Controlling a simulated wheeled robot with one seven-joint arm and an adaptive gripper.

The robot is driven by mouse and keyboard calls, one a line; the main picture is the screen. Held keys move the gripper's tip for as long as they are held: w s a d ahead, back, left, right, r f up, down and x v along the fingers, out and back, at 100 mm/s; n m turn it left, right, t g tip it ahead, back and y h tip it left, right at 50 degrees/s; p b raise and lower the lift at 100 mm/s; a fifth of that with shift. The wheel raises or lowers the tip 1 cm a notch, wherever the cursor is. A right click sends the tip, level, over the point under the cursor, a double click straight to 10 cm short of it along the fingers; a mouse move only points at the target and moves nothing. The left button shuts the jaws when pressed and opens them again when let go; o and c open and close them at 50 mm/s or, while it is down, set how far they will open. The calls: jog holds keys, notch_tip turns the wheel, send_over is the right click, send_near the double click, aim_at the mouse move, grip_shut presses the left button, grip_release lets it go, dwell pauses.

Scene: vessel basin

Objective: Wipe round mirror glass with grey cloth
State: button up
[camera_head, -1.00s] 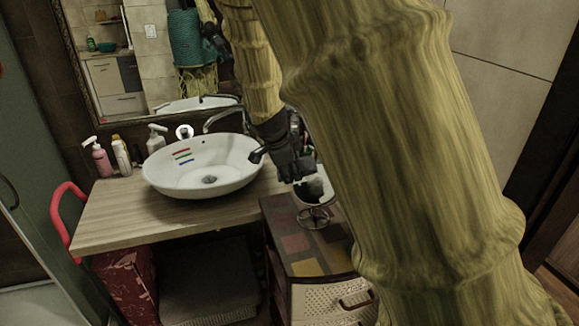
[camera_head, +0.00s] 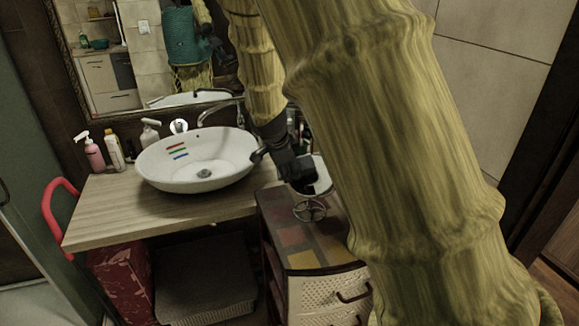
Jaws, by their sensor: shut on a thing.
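The small round mirror (camera_head: 323,181) stands on a round wire base (camera_head: 310,211) on the drawer unit to the right of the basin. My gripper (camera_head: 303,188) is at the left front of the mirror glass, over its lower left part. It is shut, and the grey cloth in it is mostly hidden and too dark to make out clearly. I cannot tell whether the cloth touches the glass. My forearm hides the mirror's right edge.
The drawer unit's patterned top (camera_head: 318,258) is otherwise clear. A white basin (camera_head: 197,172) with a tap sits on the wooden counter (camera_head: 110,212). Soap bottles (camera_head: 93,155) stand at its left. A large framed wall mirror (camera_head: 150,105) hangs behind.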

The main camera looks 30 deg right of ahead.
aim_at(301, 164)
jog(key=shift+b+x, duration=0.6)
jog(key=shift+x, duration=0.35)
dwell(0.6)
jog(key=shift+s, duration=0.15)
jog(key=shift+s+d+b, duration=0.2)
jog(key=shift+s+d, duration=0.6)
jog(key=shift+s, duration=0.4)
jog(key=shift+s+d+b, duration=0.15)
jog(key=shift+s+d, duration=0.6)
jog(key=shift+s, duration=0.5)
jog(key=shift+s+d+b, duration=0.2)
jog(key=shift+s+d, duration=0.6)
jog(key=shift+s, duration=0.4)
jog(key=shift+w, duration=0.15)
jog(key=shift+w+a+p, duration=0.1)
jog(key=shift+w+a, duration=0.45)
jog(key=shift+w, duration=0.25)
jog(key=shift+w+a+p, duration=0.15)
jog(key=shift+w+a, duration=0.35)
jog(key=shift+w, duration=0.35)
jog(key=shift+w+a+p, duration=0.1)
jog(key=shift+w+a, duration=0.45)
jog(key=shift+w, duration=0.25)
jog(key=shift+w, duration=0.1)
